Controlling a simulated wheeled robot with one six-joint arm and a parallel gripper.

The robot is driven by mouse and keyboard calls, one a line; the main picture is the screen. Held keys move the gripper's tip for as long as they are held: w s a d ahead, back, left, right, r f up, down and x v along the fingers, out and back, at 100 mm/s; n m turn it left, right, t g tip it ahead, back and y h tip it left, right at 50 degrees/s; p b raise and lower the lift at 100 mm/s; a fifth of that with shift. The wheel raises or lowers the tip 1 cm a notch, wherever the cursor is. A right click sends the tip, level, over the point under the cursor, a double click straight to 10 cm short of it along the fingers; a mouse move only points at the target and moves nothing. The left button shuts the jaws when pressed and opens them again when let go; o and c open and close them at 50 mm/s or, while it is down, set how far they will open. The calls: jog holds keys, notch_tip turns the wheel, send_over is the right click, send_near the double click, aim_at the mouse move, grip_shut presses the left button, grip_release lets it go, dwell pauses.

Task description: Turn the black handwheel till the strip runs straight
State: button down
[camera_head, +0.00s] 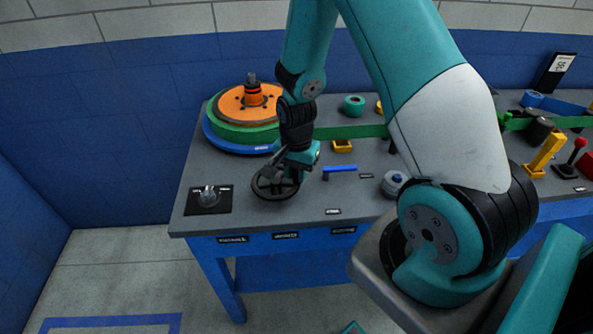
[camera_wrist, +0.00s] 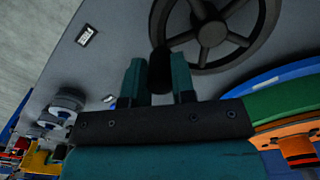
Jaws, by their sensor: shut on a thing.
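The black handwheel (camera_head: 264,193) stands near the front left of the grey bench, with a round rim and spokes. In the wrist view the handwheel (camera_wrist: 212,33) fills the top middle. Its upright black handle (camera_wrist: 160,72) sits between my two teal fingers. My gripper (camera_wrist: 159,78) is shut on that handle; in the head view my gripper (camera_head: 296,168) covers part of the wheel. The green strip (camera_head: 362,131) runs from the green and orange reel (camera_head: 240,103) to the right along the bench. My arm hides part of the strip, so I cannot tell whether it runs straight.
A dark plate with a grey knob (camera_head: 208,197) lies left of the wheel. A blue lever (camera_head: 341,168) and a grey round knob (camera_head: 393,183) stand to its right. A yellow block (camera_head: 342,146) and a green roll (camera_head: 354,105) are behind. Yellow and red levers stand far right.

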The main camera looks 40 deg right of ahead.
jog(key=c, duration=0.9)
grip_release()
jog(key=shift+c, duration=0.2)
notch_tip(320, 180, up, 17)
jog(key=b, duration=0.1)
jog(key=shift+r, duration=0.2)
jog(key=s+a+r+n+y, duration=0.2)
jog(key=s+a+r+n, duration=0.1)
jog(key=s+a+n, duration=0.5)
jog(key=s+a+r+n+y, duration=0.2)
jog(key=s+a+r+n, duration=0.2)
jog(key=s+a+n, duration=0.5)
jog(key=a+n, duration=0.2)
jog(key=a, duration=0.1)
jog(key=shift+s+a+r+n, duration=0.15)
jog(key=shift+s+r+n, duration=0.15)
jog(key=shift+n, duration=0.1)
